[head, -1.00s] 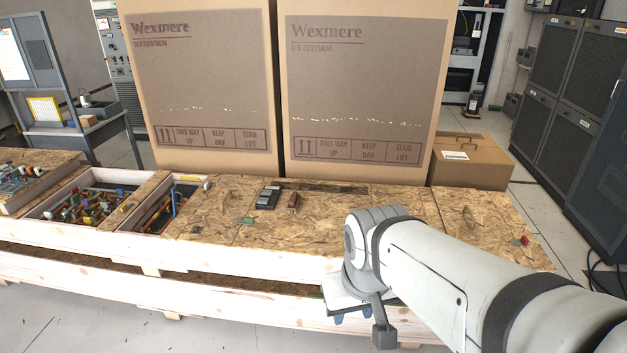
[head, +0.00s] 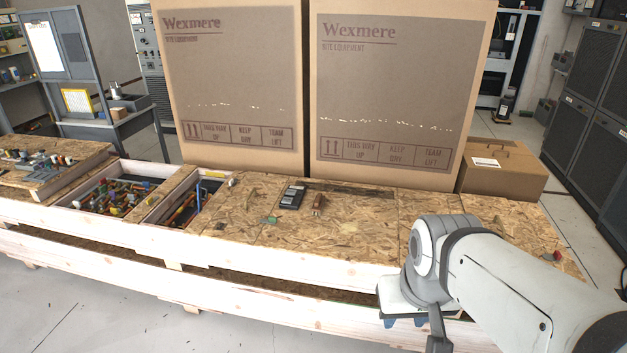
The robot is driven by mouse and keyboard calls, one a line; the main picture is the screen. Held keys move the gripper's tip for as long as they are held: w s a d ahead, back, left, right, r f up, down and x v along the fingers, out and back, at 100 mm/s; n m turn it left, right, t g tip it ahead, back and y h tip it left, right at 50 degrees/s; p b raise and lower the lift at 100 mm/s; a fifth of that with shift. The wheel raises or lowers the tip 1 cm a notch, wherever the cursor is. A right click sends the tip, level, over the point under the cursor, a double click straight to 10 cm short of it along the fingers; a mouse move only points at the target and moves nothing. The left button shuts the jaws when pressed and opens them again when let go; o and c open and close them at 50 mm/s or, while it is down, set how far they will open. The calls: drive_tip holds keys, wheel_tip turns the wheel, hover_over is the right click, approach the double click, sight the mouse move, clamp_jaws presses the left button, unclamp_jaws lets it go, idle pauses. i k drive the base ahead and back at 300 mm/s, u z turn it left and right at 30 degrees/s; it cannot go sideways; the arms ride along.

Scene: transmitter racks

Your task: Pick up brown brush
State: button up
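A small brown object (head: 319,203) that looks like the brown brush lies on the chipboard crate top, right of a dark grey box-shaped item. It is too small to make out its bristles. My gripper (head: 404,322) hangs at the lower right, in front of the crate's front edge and apart from the brown object. Most of it is hidden behind my arm's wrist; only bluish finger parts show, so I cannot tell whether it is open or shut.
The wooden crate top (head: 350,235) has free room around the brown object. The dark grey item (head: 292,196) lies close to its left. Two tall cardboard boxes (head: 390,80) stand behind. Bins of loose parts (head: 110,192) are at the left. A smaller carton (head: 505,172) is at right.

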sight(316, 208)
drive_tip(key=i, duration=1.6)
drive_tip(key=z, duration=0.05)
